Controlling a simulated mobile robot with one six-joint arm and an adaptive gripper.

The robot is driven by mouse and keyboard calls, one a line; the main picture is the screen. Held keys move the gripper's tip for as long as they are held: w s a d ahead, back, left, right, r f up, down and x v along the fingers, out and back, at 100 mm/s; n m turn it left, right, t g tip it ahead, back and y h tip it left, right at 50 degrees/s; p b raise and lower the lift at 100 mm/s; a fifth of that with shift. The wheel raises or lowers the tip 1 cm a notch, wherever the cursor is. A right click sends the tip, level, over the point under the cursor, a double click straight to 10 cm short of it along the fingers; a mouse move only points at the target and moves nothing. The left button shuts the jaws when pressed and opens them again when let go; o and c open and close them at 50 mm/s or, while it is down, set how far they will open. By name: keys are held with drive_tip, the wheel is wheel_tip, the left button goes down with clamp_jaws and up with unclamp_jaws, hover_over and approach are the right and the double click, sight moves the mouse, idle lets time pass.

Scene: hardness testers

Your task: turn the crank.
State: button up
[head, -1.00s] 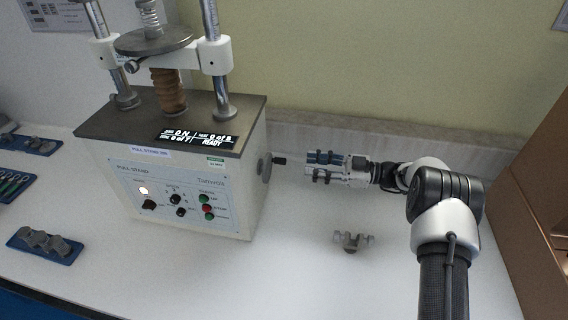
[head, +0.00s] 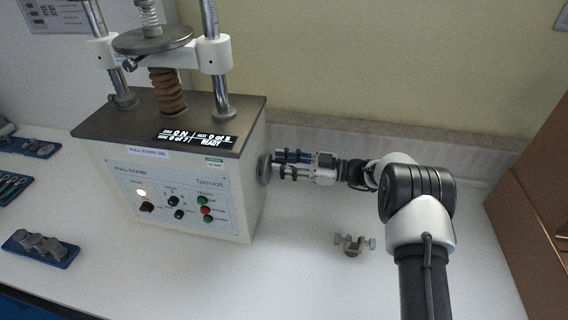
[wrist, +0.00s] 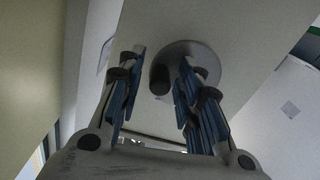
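The crank is a grey disc (head: 263,168) with a dark handle on the right side of the pull stand (head: 185,180). In the wrist view the disc (wrist: 208,58) lies ahead, and the black handle (wrist: 159,80) stands out between my two fingers. My gripper (head: 277,163) is right at the crank, pointing left at it. In the wrist view my gripper (wrist: 163,60) is open, with the blue-padded fingers either side of the handle and a gap visible. In the head view the fingers hide the handle.
A grey clamp-like part (head: 353,244) lies on the bench below my gripper. Blue trays with metal parts (head: 42,246) lie left of the stand. A brown box (head: 535,170) stands at the right. The bench in front of the stand is clear.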

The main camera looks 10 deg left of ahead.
clamp_jaws()
drive_tip(key=shift+f+m, duration=0.1)
drive_tip(key=shift+m, duration=0.3)
